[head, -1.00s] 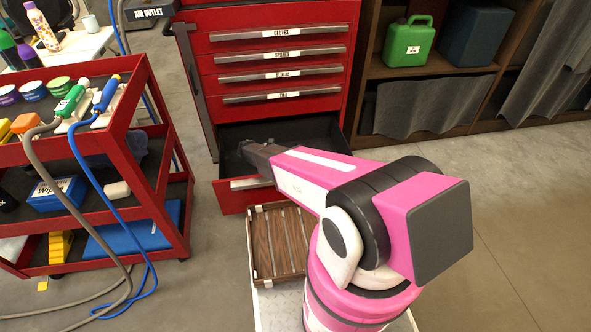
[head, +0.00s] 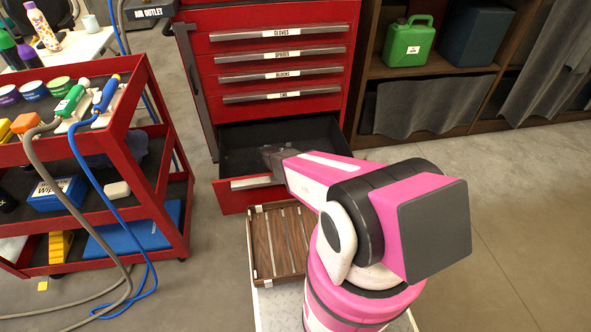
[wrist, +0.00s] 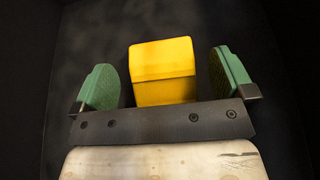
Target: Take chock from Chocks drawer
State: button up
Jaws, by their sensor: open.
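The yellow chock (wrist: 162,72) shows in the wrist view, between the two green-padded fingers of my gripper (wrist: 164,82). The fingers are open, with a gap on each side of the chock. The chock lies against the dark inside of the open drawer. In the head view the open bottom drawer (head: 236,200) of the red cabinet is pulled out, and my arm reaches down into it. My gripper's fingers and the chock are hidden there behind the arm and the drawer front. The open drawer's label cannot be read.
Closed drawers sit above the open one in the red cabinet (head: 204,85). A slatted wooden tray (head: 262,243) lies in front of the drawer.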

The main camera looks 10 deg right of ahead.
jog(key=shift+d+f, duration=0.2)
jog(key=shift+d, duration=0.35)
jog(key=c, duration=1.7)
jog(key=shift+r, duration=0.1)
